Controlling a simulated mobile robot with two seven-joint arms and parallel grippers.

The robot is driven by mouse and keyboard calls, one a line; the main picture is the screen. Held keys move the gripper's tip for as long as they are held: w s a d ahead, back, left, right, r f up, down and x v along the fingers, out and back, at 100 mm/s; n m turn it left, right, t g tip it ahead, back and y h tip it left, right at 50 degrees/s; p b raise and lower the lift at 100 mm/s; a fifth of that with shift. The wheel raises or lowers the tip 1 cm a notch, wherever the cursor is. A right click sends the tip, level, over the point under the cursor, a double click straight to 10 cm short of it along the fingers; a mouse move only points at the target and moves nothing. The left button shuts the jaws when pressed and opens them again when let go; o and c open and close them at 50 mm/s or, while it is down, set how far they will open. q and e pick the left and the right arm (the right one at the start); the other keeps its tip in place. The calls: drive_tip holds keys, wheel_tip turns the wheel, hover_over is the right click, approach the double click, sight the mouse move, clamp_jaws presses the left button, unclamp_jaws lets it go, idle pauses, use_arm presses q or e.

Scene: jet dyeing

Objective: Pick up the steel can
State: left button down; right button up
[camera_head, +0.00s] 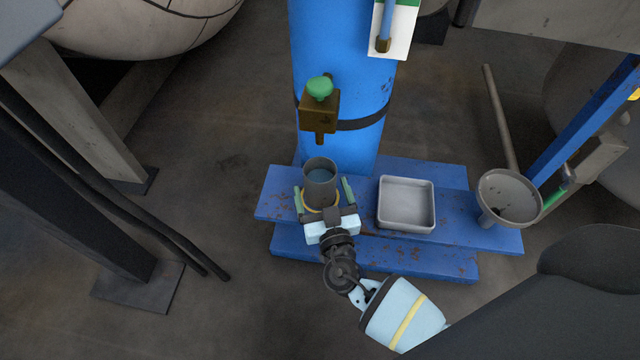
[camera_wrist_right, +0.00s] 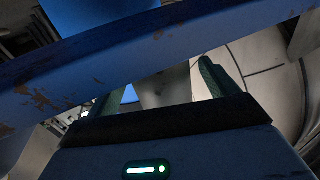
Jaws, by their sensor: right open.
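The steel can (camera_head: 320,193) is a grey, open-topped cylinder. It stands upright on the blue bench (camera_head: 459,210), below the brass valve (camera_head: 319,112) with the green knob, and looks bluish inside. My right gripper (camera_head: 322,187) is open, with one green finger on each side of the can. Whether the fingers touch it I cannot tell. A yellowish band shows low around the can. In the right wrist view a pale grey surface (camera_wrist_right: 166,88), probably the can, shows between the two fingers. My left gripper is not in view.
A square metal tray (camera_head: 406,226) sits on the bench right of the can. A grey funnel (camera_head: 510,196) stands farther right. A blue column (camera_head: 345,60) rises behind the can. In the wrist view a rust-spotted blue beam (camera_wrist_right: 120,64) crosses in front of the gripper.

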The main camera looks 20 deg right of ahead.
sight(317, 173)
drive_tip(key=x, duration=0.4)
drive_tip(key=shift+b, duration=0.35)
drive_tip(key=shift+r, duration=0.1)
drive_tip(key=shift+c, duration=0.4)
drive_tip(key=c, duration=1.1)
drive_tip(key=shift+o, duration=0.2)
drive_tip(key=shift+r, duration=0.15)
